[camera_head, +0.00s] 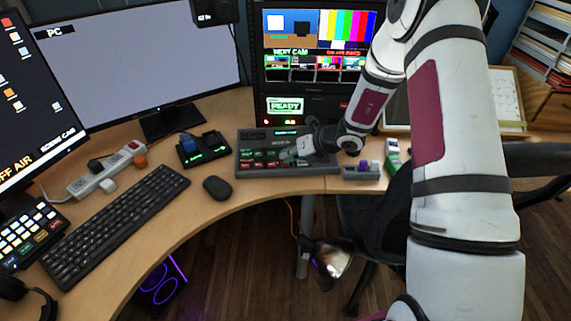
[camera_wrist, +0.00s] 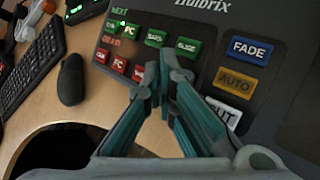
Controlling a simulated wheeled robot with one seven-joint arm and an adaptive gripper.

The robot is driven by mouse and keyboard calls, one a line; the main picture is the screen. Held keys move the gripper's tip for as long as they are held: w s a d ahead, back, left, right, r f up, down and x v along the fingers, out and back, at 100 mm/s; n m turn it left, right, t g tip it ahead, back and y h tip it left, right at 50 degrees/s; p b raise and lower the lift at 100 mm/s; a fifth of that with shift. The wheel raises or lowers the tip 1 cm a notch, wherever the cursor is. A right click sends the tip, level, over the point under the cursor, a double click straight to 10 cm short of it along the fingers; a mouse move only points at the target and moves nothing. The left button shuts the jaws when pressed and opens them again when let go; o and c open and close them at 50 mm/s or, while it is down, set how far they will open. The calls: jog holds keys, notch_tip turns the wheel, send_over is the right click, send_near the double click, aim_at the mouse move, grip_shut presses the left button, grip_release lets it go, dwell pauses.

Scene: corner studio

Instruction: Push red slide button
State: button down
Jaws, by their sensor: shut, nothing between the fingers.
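A dark grey switcher panel (camera_head: 262,135) sits on the desk. In the wrist view the panel (camera_wrist: 215,18) has an upper row of green buttons ending in a green SLIDE button (camera_wrist: 188,47). Below is a red row: a CAM button (camera_wrist: 101,54), a PC button (camera_wrist: 119,64) and a third red button (camera_wrist: 138,72), partly covered. The spot below green SLIDE, where a red slide button would sit, is hidden by my fingers. My gripper (camera_wrist: 162,80) is shut and empty, with its fingertips over that spot. I cannot tell whether they touch. It also shows over the panel in the head view (camera_head: 288,154).
Right of the rows are a blue FADE button (camera_wrist: 249,47), an orange AUTO button (camera_wrist: 236,83) and a white CUT button (camera_wrist: 222,114). A mouse (camera_head: 217,188) and keyboard (camera_head: 118,222) lie to the left. A small grey box (camera_head: 361,173) stands right of the panel.

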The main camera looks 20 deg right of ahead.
aim_at(287, 165)
jog(key=shift+f, duration=0.1)
dwell(0.3)
jog(key=shift+s+r+p, duration=0.1)
jog(key=shift+r+p, duration=0.2)
jog(key=shift+r, duration=0.3)
jog(key=shift+r, duration=0.1)
jog(key=shift+s+a+r+p, duration=0.1)
jog(key=shift+s+r+p, duration=0.1)
jog(key=shift+r+p, duration=1.05)
jog(key=shift+s+r+p, duration=0.15)
jog(key=shift+r+p, duration=0.55)
jog(key=shift+r, duration=0.95)
